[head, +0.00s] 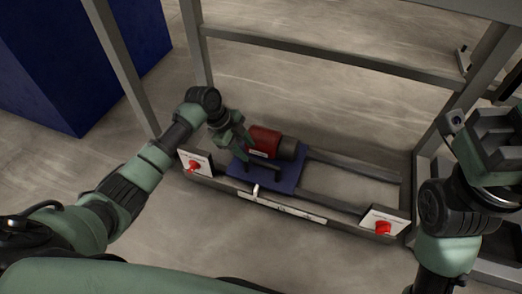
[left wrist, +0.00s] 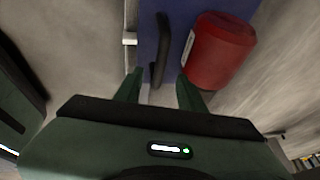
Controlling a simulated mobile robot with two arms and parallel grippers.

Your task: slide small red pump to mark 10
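The small red pump (head: 264,140) has a dark grey end on its right and sits on a blue plate (head: 236,168). The plate rests at the left part of two grey rails (head: 350,167). A black handle (head: 262,167) stands on the plate in front of the pump. My left gripper (head: 247,151) is at the plate's left side, beside the pump. In the left wrist view, its fingers (left wrist: 159,78) are apart, with the black handle (left wrist: 160,48) between them and the red pump (left wrist: 215,50) to the right. My right gripper (head: 490,135) is at the right edge, away from the pump; its fingers are unclear.
A light scale strip (head: 282,208) runs along the front rail, with a pale pointer (head: 255,190) at its left end; its numbers are unreadable. Red knobs on white plates sit at left (head: 194,166) and right (head: 383,228). Grey frame posts (head: 197,45) surround the rails. The rails right of the plate are clear.

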